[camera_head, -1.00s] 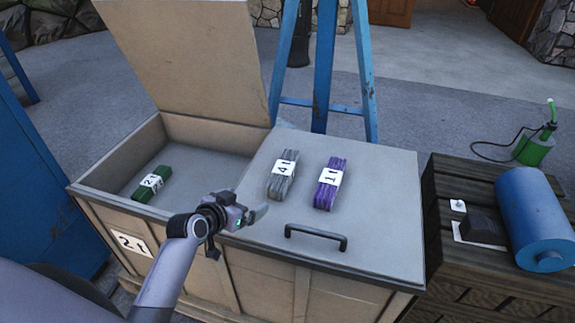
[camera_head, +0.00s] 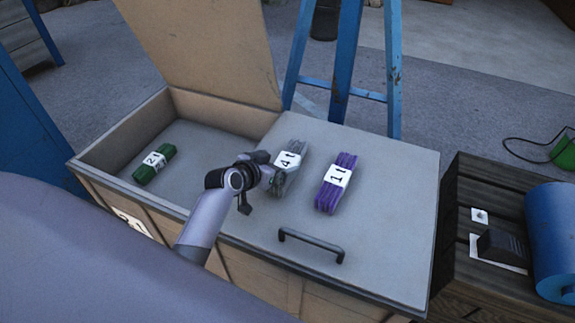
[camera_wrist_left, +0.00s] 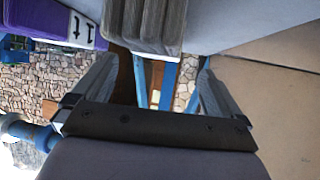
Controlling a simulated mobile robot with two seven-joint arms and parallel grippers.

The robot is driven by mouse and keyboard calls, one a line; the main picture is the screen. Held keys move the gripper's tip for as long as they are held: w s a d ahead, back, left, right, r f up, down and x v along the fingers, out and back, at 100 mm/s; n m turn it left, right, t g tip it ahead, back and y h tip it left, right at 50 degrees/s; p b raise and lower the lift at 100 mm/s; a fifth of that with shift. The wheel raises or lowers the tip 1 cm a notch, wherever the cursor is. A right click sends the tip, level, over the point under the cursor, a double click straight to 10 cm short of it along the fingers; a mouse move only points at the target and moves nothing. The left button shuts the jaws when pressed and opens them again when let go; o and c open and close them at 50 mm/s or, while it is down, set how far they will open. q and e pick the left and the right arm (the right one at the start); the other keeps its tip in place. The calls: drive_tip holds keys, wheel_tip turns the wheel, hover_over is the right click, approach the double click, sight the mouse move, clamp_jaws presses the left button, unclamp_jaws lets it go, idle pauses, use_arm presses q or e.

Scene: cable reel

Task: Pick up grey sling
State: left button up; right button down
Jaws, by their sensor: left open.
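The grey sling (camera_head: 288,167), a folded bundle with a white "4t" label, lies on the closed right lid of the wooden chest. My left gripper (camera_head: 272,179) is at the sling's near left side in the head view, and its fingers are hard to make out there. In the left wrist view the gripper (camera_wrist_left: 155,85) is open, and the grey sling (camera_wrist_left: 148,22) shows at the top, just beyond the fingers. I cannot tell whether they touch. My right gripper is not in view.
A purple sling (camera_head: 337,184) labelled "1t" lies right of the grey one. A lid handle (camera_head: 311,244) stands up in front. A green sling (camera_head: 154,164) lies in the open left compartment. A blue stand (camera_head: 340,60) rises behind; a blue cylinder (camera_head: 556,240) is at right.

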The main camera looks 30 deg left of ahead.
sight(286, 161)
use_arm(q)
drive_tip(key=shift+b+x, duration=0.3)
drive_tip(key=shift+x, duration=1.95)
drive_tip(key=shift+s+d+f, duration=0.1)
drive_tip(key=shift+d, duration=0.05)
drive_tip(key=c, duration=1.7)
drive_tip(key=shift+c, duration=0.8)
drive_tip(key=shift+r, duration=0.25)
